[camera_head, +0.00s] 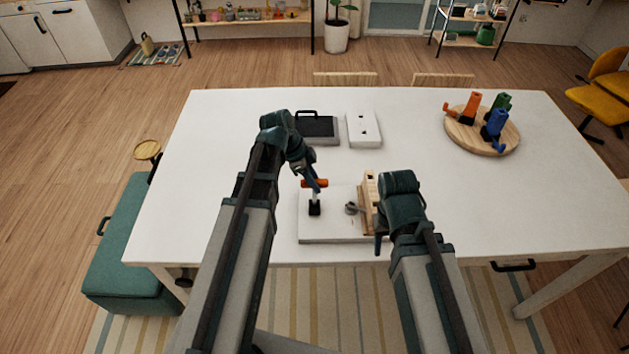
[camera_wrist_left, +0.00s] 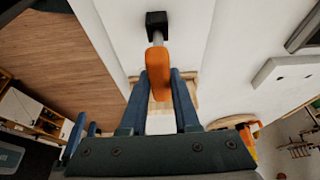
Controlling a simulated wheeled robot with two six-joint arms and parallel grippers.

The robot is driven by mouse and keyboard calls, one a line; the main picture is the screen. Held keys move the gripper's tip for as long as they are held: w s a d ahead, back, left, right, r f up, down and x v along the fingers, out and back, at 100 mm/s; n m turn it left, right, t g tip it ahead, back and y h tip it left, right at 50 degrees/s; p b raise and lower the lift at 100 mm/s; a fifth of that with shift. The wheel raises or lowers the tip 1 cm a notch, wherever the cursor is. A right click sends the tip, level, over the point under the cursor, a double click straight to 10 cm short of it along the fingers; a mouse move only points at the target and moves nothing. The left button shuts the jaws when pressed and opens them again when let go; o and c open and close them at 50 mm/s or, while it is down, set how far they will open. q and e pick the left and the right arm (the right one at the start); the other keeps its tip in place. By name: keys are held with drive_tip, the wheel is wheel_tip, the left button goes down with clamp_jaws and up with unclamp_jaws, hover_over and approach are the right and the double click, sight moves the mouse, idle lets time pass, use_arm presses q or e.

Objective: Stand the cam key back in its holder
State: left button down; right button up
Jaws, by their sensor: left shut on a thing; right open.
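The cam key (camera_head: 318,184) has an orange handle and a pale metal shaft pointing down. My left gripper (camera_head: 311,177) is shut on the orange handle, which also shows between the fingers in the left wrist view (camera_wrist_left: 157,65). The black holder (camera_head: 314,209) is at the shaft's lower end, on the left part of a white board (camera_head: 335,233). The shaft meets the holder, but I cannot tell how deep it sits. The holder also shows in the left wrist view (camera_wrist_left: 157,20). My right gripper (camera_head: 380,242) is open and low beside the wooden fixture.
A wooden fixture (camera_head: 369,195) with a round metal cam (camera_head: 352,208) stands on the board's right part. A dark tray (camera_head: 318,128) and a white block (camera_head: 363,129) lie behind. A round wooden board (camera_head: 468,140) holds coloured pieces at far right. The table's left side is clear.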

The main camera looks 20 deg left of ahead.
use_arm(q)
drive_tip(key=shift+f+b, duration=1)
drive_tip(key=shift+f, duration=0.05)
drive_tip(key=c, duration=0.6)
unclamp_jaws()
drive_tip(key=shift+p+v, duration=6.4)
drive_tip(key=shift+v, duration=0.55)
drive_tip(key=s+d+f+n+y+b, duration=0.2)
drive_tip(key=s+d+f+n+b, duration=0.1)
drive_tip(key=s+d+f+b, duration=0.1)
drive_tip(key=s+d+f+n+g+y+b, duration=0.1)
drive_tip(key=s+d+f+n+y+b, duration=0.1)
drive_tip(key=s+d+f+n+b, duration=0.2)
drive_tip(key=s+d+f+n+y+b, duration=0.1)
drive_tip(key=s+d+f+n+b, duration=0.3)
drive_tip(key=d+f+b, duration=0.3)
drive_tip(key=shift+s+d+f+y+b, duration=0.2)
drive_tip(key=shift+f+b, duration=0.15)
drive_tip(key=shift+f, duration=0.4)
drive_tip(key=shift+s+d+f+y+b, duration=0.2)
drive_tip(key=shift+s+f+b, duration=0.1)
drive_tip(key=shift+f, duration=0.4)
